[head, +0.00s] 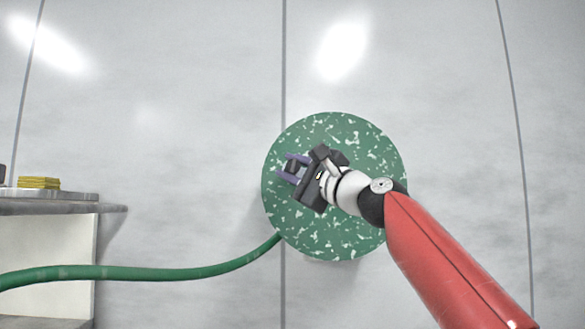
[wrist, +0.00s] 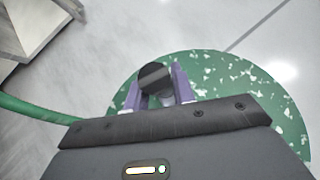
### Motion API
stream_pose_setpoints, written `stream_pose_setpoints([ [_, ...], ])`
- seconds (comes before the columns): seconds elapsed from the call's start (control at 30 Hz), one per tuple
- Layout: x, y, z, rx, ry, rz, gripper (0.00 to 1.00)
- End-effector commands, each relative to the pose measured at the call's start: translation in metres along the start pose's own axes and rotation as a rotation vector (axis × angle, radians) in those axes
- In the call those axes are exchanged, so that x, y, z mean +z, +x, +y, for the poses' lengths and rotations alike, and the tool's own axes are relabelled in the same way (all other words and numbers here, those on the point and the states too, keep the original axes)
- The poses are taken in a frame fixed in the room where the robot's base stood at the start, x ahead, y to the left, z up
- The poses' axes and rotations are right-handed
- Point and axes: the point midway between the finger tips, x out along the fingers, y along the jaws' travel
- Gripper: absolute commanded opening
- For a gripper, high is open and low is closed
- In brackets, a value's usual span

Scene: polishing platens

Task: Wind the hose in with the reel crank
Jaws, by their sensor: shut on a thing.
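The hose reel (head: 340,235) is a round green disc with pale flecks on the grey wall; it also fills the middle of the wrist view (wrist: 235,75). A green hose (head: 150,273) runs from the reel's lower left to the left edge, and it shows at the left in the wrist view (wrist: 35,110). My gripper (head: 290,168) is in front of the left part of the disc. Its purple fingers are shut on the dark crank knob (wrist: 155,78). The rest of the crank is hidden behind my gripper.
A grey counter (head: 50,207) stands at the left, with a small yellow stack (head: 38,183) on it. The wall around the reel is bare above and to the right.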

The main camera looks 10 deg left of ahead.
Motion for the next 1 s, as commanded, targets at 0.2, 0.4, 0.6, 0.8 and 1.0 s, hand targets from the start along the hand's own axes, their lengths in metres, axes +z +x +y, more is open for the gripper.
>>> stream_pose_setpoints([
  [0.2,-0.001,0.0,0.0,-0.001,0.0,0.002,0.4],
  [0.4,-0.001,0.0,0.0,-0.002,0.0,0.001,0.47],
  [0.6,-0.001,-0.004,0.001,-0.002,0.0,0.001,0.47],
  [0.8,-0.003,-0.032,0.005,-0.003,-0.003,0.004,0.47],
  [1.0,-0.003,-0.063,0.004,-0.003,-0.003,0.005,0.47],
])
